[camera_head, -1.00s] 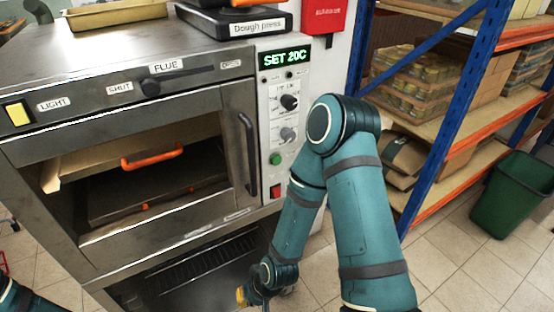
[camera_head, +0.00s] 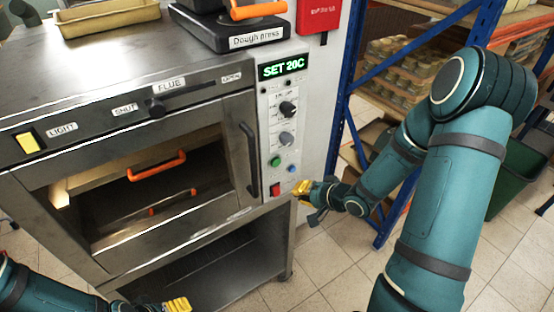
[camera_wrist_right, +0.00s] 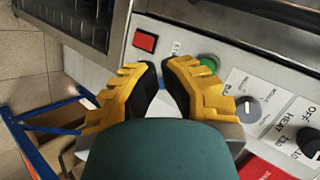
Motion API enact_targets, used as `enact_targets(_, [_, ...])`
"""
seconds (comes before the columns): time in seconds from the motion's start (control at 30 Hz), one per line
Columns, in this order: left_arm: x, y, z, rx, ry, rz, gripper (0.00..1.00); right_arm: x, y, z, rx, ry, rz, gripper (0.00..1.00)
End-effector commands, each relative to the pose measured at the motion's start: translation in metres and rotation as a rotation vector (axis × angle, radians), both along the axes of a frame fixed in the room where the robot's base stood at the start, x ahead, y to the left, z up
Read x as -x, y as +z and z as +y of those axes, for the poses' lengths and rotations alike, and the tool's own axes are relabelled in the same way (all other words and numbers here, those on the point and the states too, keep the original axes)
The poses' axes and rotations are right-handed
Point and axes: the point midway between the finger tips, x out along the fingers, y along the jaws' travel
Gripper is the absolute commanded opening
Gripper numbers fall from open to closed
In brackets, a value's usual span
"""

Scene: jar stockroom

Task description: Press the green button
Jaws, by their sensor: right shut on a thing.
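The green button (camera_head: 277,162) is on the oven's control panel, below two knobs and above a red switch. It also shows in the right wrist view (camera_wrist_right: 210,62), just right of my fingertips, partly hidden by them. A blue button (camera_head: 291,168) sits beside it in the head view. My right gripper (camera_head: 301,187) is in front of the lower panel, right of the red switch (camera_head: 275,188). In the right wrist view its yellow fingers (camera_wrist_right: 163,68) are nearly together; what they hold does not show. My left gripper (camera_head: 177,305) is at the bottom edge, its opening unclear.
The oven (camera_head: 150,130) has orange-handled trays inside. A dough press (camera_head: 230,30) and a beige tray (camera_head: 108,18) are on top. A red box (camera_head: 318,14) hangs on the wall. A blue-framed shelf (camera_head: 345,130) and a green bin (camera_head: 515,178) stand at the right.

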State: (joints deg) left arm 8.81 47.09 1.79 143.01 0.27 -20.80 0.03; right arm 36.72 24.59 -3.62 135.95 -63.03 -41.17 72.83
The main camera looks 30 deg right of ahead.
Motion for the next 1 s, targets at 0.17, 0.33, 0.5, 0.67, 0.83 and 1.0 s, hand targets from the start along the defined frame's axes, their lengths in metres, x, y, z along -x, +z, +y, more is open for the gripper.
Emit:
enact_targets(0.17, [0.000,0.000,0.000,0.000,0.000,0.000,0.70,0.000,0.000,0.000,-0.001,0.000,-0.001,0.00])
enact_targets(0.33, [0.000,0.000,0.000,0.000,0.000,0.000,0.70,-0.001,0.000,0.000,0.000,0.000,0.000,0.00])
enact_targets(0.5, [0.000,-0.003,0.000,0.000,0.000,0.000,0.70,-0.011,-0.001,0.001,0.000,0.002,-0.001,0.00])
enact_targets(0.67, [0.000,-0.007,0.000,-0.001,0.000,-0.001,0.70,-0.030,-0.001,0.003,0.000,0.001,-0.002,0.00])
enact_targets(0.83, [-0.001,-0.011,0.000,-0.002,0.001,-0.001,0.70,-0.053,-0.001,0.005,-0.001,0.002,-0.002,0.00])
enact_targets(1.0, [-0.001,-0.006,0.000,-0.002,0.002,0.000,0.70,-0.072,0.001,0.006,0.000,0.001,0.000,0.00])
